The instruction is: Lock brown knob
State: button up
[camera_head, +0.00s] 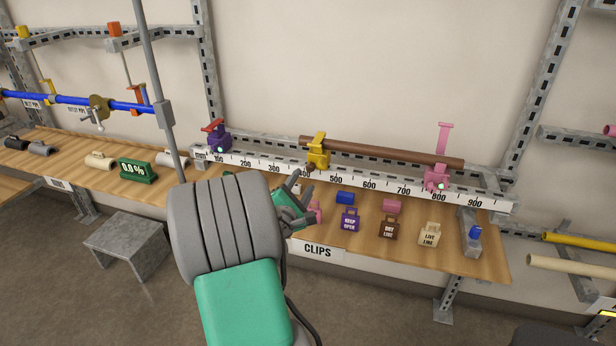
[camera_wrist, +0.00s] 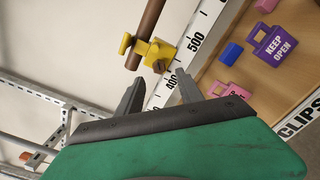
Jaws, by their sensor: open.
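The brown knob (camera_wrist: 159,66) is a small dark piece on the near face of the yellow clamp (camera_wrist: 158,52). In the head view the brown knob (camera_head: 311,168) shows small, low on the yellow clamp (camera_head: 319,152), near the 400 mark. A brown pipe (camera_head: 385,151) passes through this clamp. My gripper (camera_wrist: 160,86) is open and empty, its two fingers pointing toward the clamp, with the knob beyond and between the fingertips, apart from them. In the head view my gripper (camera_head: 300,192) is below the clamp, partly hidden by my own arm. The knob's exact angle is too small to tell.
A white ruler rail (camera_head: 369,184) runs along the wall. A purple clamp (camera_head: 218,142) stands left and a pink clamp (camera_head: 437,180) right, its handle raised. Tags such as "KEEP OPEN" (camera_head: 349,219) and several clips lie on the wooden shelf (camera_head: 480,262).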

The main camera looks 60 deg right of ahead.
aim_at(309, 170)
jog(key=d, duration=0.4)
jog(key=w+d+p, duration=0.1)
jog(key=d, duration=0.1)
jog(key=shift+d, duration=0.2)
jog(key=shift+r, duration=0.1)
jog(key=shift+c, duration=0.3)
grip_shut()
